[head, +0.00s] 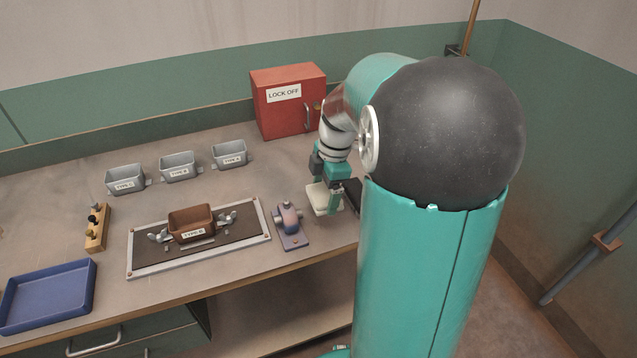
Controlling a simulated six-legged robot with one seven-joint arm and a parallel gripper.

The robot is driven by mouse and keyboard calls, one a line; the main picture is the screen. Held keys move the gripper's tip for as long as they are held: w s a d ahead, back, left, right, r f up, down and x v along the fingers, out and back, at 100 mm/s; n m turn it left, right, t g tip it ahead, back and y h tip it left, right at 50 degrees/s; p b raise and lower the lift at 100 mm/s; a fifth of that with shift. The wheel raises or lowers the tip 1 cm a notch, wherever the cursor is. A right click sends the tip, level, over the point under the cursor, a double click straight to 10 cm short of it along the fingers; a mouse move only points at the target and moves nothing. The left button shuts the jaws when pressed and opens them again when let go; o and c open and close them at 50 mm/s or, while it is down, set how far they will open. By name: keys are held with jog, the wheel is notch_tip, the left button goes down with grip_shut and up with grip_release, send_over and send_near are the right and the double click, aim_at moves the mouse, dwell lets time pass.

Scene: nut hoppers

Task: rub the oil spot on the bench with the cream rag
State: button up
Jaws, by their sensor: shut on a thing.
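My gripper (334,200) is at the right part of the bench (262,178), in front of the red cabinet. It is shut on the cream rag (318,198), which shows as a pale, folded pad at the fingers. The rag is at or just above the bench top; I cannot tell if it touches. I cannot make out the oil spot. My arm hides part of the bench on the right.
A vise-like tool (289,222) stands close left of the rag. A brown hopper (192,224) sits on a framed plate. Several grey hoppers (177,166) stand behind it. A red LOCK OFF cabinet (290,112) is at the back. A blue tray (48,295) lies front left.

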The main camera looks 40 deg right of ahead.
aim_at(322, 223)
jog(key=shift+w, duration=0.1)
jog(key=shift+s, duration=0.2)
jog(key=shift+w+f, duration=0.15)
jog(key=shift+f, duration=0.85)
jog(key=shift+s+f, duration=0.2)
jog(key=shift+f, duration=1.7)
jog(key=shift+f, duration=1.05)
jog(key=shift+w+a, duration=0.1)
